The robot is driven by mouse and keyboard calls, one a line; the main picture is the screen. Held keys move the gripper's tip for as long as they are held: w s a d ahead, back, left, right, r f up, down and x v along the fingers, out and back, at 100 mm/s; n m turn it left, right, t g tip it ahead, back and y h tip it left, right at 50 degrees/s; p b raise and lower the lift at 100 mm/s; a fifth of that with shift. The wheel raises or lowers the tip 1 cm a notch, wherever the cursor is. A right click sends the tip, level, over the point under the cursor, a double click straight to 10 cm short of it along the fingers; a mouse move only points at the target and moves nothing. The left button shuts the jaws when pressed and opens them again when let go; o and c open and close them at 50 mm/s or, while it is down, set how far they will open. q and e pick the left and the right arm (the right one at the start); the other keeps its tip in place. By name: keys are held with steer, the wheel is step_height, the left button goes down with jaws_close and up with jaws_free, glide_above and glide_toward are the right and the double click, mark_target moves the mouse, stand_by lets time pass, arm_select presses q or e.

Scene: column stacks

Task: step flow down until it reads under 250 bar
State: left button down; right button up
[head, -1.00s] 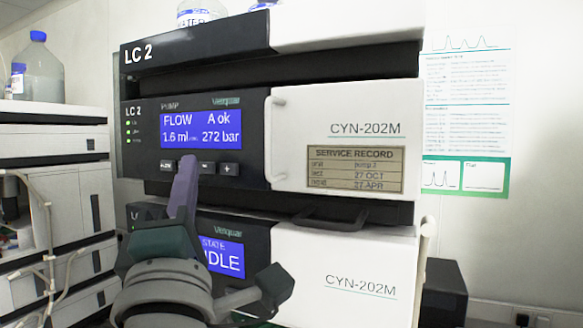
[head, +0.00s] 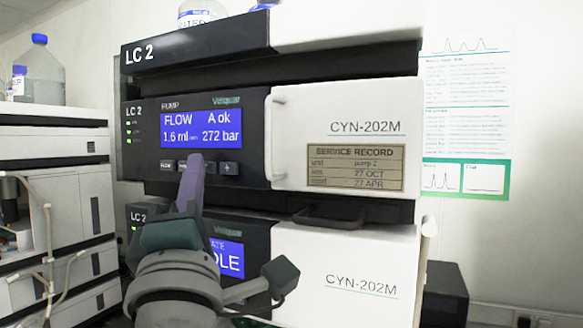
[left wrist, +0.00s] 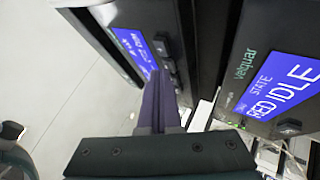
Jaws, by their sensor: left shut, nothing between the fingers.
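The LC 2 pump module (head: 145,112) faces me in the head view. A row of keys lies below: a FLOW key (head: 167,167) at the left and a plus key (head: 230,168) at the right. My left gripper (head: 195,160) is shut and empty, its purple fingertips over the middle of the row, partly covering the minus key. In the left wrist view the gripper (left wrist: 160,85) points at the pump's keys (left wrist: 163,52); I cannot tell whether it touches.
A lower module with a blue IDLE display (head: 230,258) sits below, partly behind my arm. A dark handle (head: 328,218) juts out between the modules. White instruments (head: 55,130) with a blue-capped bottle (head: 42,70) stand at the left.

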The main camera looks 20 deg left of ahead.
arm_select(q)
steer(key=shift+w, duration=0.15)
stand_by(0.4)
steer(key=shift+s+p, duration=0.3)
steer(key=shift+s, duration=0.55)
steer(key=s+p, duration=0.1)
steer(key=s, duration=0.4)
steer(key=shift+a, duration=0.2)
stand_by(0.5)
